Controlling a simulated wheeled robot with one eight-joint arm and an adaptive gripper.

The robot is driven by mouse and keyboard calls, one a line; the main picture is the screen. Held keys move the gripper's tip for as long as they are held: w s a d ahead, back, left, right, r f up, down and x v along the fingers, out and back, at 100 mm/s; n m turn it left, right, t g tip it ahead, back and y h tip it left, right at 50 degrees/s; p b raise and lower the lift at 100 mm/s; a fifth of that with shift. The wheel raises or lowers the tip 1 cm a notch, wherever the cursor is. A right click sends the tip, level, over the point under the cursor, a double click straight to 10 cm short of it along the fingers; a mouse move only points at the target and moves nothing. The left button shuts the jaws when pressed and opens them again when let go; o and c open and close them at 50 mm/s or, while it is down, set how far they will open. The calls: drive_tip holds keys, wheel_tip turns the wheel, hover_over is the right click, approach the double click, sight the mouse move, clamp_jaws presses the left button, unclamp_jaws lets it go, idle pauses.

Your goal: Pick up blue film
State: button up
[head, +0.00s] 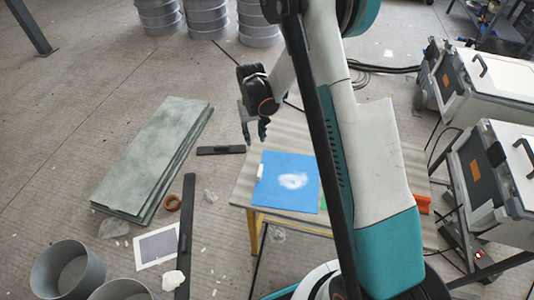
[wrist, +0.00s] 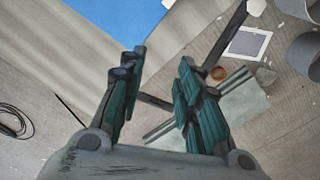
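The blue film (head: 286,202) is a flat blue sheet on the wooden-topped table (head: 243,190), with a whitish patch near its middle. Part of it shows at the top edge of the wrist view (wrist: 105,12). My gripper (head: 255,132) is above the far left part of the table, apart from the film. In the wrist view my gripper (wrist: 160,62) has its two fingers spread with nothing between them. My arm hides the right part of the table.
A stack of grey-green slabs (head: 150,150) lies on the floor to the left. A dark bar (head: 221,150) lies beside the table. Grey buckets (head: 68,270) stand at lower left. Wheeled cases (head: 495,165) stand at right. An orange object (head: 422,203) is at the table's right.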

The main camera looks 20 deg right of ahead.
sight(260, 170)
drive_tip(key=s+r+m+b, duration=0.3)
drive_tip(key=s+m, duration=0.2)
drive_tip(key=s, duration=0.3)
drive_tip(key=f+b, duration=0.1)
drive_tip(key=f, duration=0.1)
drive_tip(key=f+b, duration=0.1)
drive_tip(key=f, duration=0.2)
drive_tip(key=a+f+b, duration=0.1)
drive_tip(key=f, duration=0.2)
drive_tip(key=shift+f, duration=0.15)
drive_tip(key=shift+s+a+f+b, duration=0.1)
drive_tip(key=shift+s+f+b, duration=0.1)
drive_tip(key=shift+f+b, duration=0.85)
drive_tip(key=shift+s+f+b, duration=0.15)
drive_tip(key=shift+f+b, duration=0.3)
drive_tip(key=shift+f, duration=1.15)
drive_tip(key=shift+r, duration=0.1)
drive_tip(key=shift+c, duration=0.6)
clamp_jaws()
